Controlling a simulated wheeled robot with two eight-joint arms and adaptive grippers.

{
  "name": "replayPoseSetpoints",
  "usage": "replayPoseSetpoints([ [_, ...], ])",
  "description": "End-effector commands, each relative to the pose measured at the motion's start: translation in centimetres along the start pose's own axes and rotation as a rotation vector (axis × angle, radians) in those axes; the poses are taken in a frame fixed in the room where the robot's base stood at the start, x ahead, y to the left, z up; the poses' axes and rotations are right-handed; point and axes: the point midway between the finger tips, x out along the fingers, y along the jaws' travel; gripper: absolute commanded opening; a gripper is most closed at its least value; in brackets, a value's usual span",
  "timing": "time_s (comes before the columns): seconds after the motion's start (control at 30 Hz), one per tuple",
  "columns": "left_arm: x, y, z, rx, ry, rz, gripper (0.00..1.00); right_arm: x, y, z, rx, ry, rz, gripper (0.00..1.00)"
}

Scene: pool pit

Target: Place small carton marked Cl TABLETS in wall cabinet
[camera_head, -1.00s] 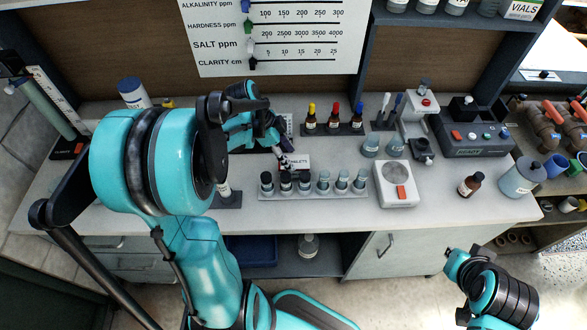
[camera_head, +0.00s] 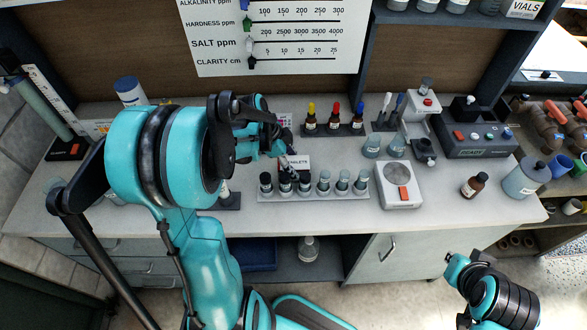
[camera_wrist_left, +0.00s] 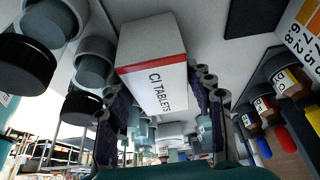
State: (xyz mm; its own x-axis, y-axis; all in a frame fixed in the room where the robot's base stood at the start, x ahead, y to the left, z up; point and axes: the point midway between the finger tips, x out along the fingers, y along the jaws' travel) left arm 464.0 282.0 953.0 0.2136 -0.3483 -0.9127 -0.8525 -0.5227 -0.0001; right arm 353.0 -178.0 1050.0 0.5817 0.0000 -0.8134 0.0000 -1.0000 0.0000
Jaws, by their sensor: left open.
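The small white carton with a red stripe, marked Cl TABLETS (camera_wrist_left: 158,78), stands on the worktop between the two fingers of my left gripper (camera_wrist_left: 160,118) in the left wrist view. The fingers are open, one on each side of it; I cannot tell if either touches. In the head view the carton (camera_head: 297,161) shows behind the row of vials, partly hidden by my left gripper (camera_head: 287,163). My right gripper (camera_head: 452,262) is low at the right, in front of the counter and away from the carton; its jaws are too small to read.
A rack of several capped vials (camera_head: 313,194) stands just in front of the carton. Dropper bottles (camera_head: 333,128) stand behind it, and a scale (camera_head: 398,186) to the right. A brown bottle (camera_head: 473,185) stands farther right. The worktop (camera_head: 435,205) is clear near its front right.

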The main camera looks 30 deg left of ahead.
Motion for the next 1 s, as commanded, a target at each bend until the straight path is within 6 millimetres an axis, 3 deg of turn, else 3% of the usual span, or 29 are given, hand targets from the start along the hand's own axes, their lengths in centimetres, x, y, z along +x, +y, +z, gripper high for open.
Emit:
replayPoseSetpoints([
  [0.3,0.1,0.0,0.0,0.0,0.0,0.0,0.5,0.1,0.0,0.0,0.0,0.0,0.0,0.0],
  [0.43,0.1,0.0,0.0,0.0,0.0,0.0,0.17,0.1,0.0,0.0,0.0,0.0,0.0,0.0],
  [0.5,0.1,0.0,0.0,0.0,0.0,0.0,0.12,0.1,0.0,0.0,0.0,0.0,0.0,0.0],
  [0.77,-0.2,0.0,-0.1,0.0,0.0,0.0,0.12,-0.2,0.0,-0.2,0.0,0.0,0.0,0.0],
  [1.0,-4.2,0.1,-1.9,0.0,0.0,0.0,0.12,-1.8,0.0,-1.3,0.0,0.0,0.0,0.0],
])
